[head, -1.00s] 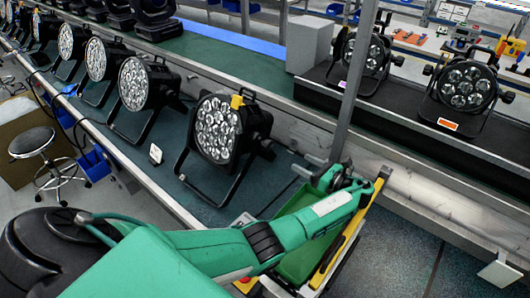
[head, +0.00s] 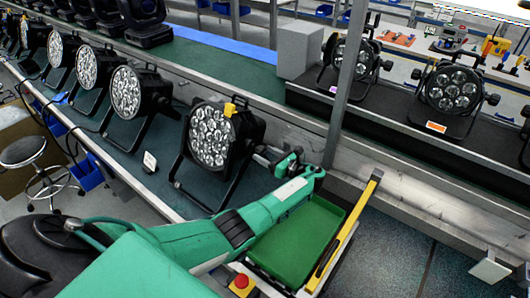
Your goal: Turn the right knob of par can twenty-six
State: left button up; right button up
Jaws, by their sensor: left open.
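The nearest par can (head: 212,138), black with a round face of clear lenses and a yellow piece on top, stands on its bracket on the dark bench. I cannot read a number on it. My left arm reaches in from the lower left, and my left gripper (head: 263,157) is at the can's right side, where the right knob sits. Its grey fingers are open and point left at the can. The knob is mostly hidden by the fingers, and I cannot tell whether they touch it. My right gripper is not in view.
A green tray (head: 300,243) with a yellow-edged bar (head: 345,230) lies just below my gripper. A grey post (head: 345,90) rises behind it. More par cans stand in a row (head: 126,93) to the left and on the rear shelf (head: 453,89). A small white card (head: 150,161) stands left of the can.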

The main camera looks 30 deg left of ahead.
pick_arm(q)
jog(key=shift+a, duration=0.4)
jog(key=c, duration=1)
